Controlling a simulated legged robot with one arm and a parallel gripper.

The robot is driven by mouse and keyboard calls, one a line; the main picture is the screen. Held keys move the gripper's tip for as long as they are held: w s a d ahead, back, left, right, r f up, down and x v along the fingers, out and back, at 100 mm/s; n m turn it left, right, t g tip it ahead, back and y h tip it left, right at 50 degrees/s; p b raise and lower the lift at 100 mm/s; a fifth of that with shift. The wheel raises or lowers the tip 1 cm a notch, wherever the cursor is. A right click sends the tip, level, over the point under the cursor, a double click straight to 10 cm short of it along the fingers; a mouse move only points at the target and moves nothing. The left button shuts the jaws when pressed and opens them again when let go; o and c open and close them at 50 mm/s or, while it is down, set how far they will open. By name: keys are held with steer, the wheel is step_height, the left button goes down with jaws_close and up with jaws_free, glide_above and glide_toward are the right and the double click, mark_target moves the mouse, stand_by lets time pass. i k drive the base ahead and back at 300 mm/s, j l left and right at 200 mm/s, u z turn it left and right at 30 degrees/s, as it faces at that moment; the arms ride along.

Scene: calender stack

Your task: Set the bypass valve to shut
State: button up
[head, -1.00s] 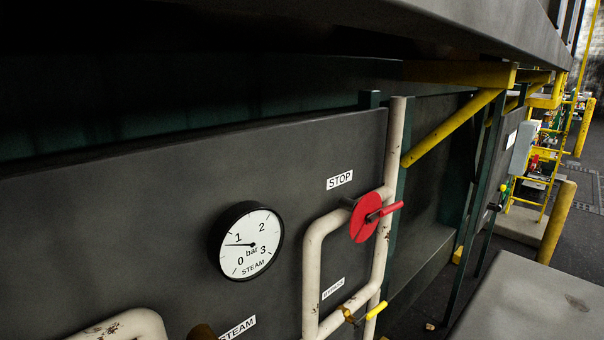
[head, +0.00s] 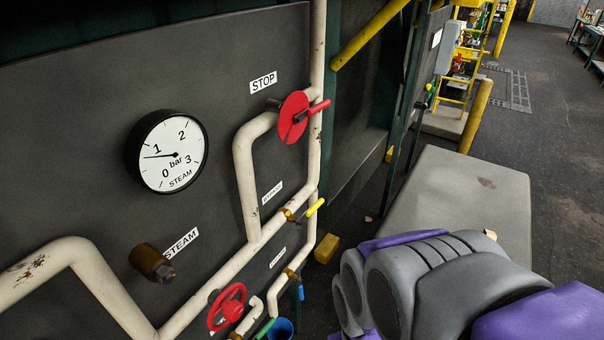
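The bypass valve is likely the yellow-handled lever valve (head: 315,207) on the cream pipe, beside a small blurred label (head: 272,192) that seems to read BYPASS. Its brass body sits on the lower slanted pipe, and the yellow lever points up and right, roughly along that pipe. My arm (head: 440,275), grey and purple, fills the lower right of the head view, to the right of the valve and apart from it in the picture. My gripper is not visible.
A steam gauge (head: 172,151) is at left. A grey block (head: 455,195) stands right; open floor lies beyond.

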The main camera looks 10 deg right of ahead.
mark_target(308, 213)
steer(key=l+u, duration=0.1)
steer(key=l, duration=0.5)
steer(key=l+u, duration=0.1)
steer(key=l, duration=0.5)
steer(key=k+l+u, duration=0.1)
steer(key=l, duration=0.45)
